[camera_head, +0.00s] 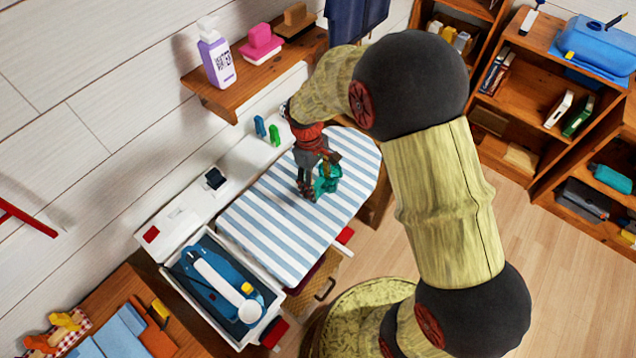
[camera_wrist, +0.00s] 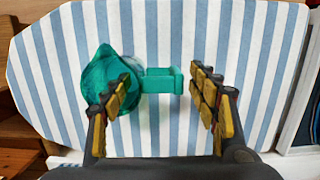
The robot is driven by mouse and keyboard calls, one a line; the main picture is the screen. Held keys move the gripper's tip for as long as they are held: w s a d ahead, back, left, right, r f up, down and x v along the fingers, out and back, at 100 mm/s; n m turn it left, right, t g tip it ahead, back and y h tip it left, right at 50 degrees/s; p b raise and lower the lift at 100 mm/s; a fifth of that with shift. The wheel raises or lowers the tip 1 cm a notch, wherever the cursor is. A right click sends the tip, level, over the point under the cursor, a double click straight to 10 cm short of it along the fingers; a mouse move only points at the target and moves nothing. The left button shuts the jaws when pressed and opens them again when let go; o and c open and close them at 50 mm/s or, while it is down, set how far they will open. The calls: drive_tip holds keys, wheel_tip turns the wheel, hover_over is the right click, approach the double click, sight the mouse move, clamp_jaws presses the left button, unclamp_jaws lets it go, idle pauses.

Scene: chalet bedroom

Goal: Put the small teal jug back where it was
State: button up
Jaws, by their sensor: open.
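The small teal jug (camera_head: 328,178) stands on a blue-and-white striped ironing board (camera_head: 262,226). My gripper (camera_head: 308,190) is low over the board, right at the jug. In the wrist view my gripper (camera_wrist: 165,98) is open, with one finger overlapping the jug's body and the other just right of the handle. The handle lies between the fingers. I cannot tell whether a finger touches the jug.
A shelf (camera_head: 205,92) above holds a purple-labelled bottle (camera_head: 216,58) and a pink item (camera_head: 260,42). Small blue and green items (camera_head: 274,134) stand behind the board. A tray with an iron-like blue item (camera_head: 215,285) is at the board's left end. Bare striped cloth surrounds the jug.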

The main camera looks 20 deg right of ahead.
wheel_tip(320, 180, up, 12)
drive_tip(key=w+a+p, duration=0.1)
drive_tip(key=w+p, duration=0.1)
drive_tip(key=s+d+r+m+t, duration=0.3)
drive_tip(key=s+r, duration=0.5)
drive_tip(key=r, duration=0.5)
drive_tip(key=s+d+r+m+t+y, duration=0.1)
drive_tip(key=s+r+m+t, duration=0.3)
drive_tip(key=s, duration=0.9)
wheel_tip(320, 180, up, 2)
drive_tip(key=shift+d+m, duration=0.3)
drive_tip(key=shift+d, duration=0.4)
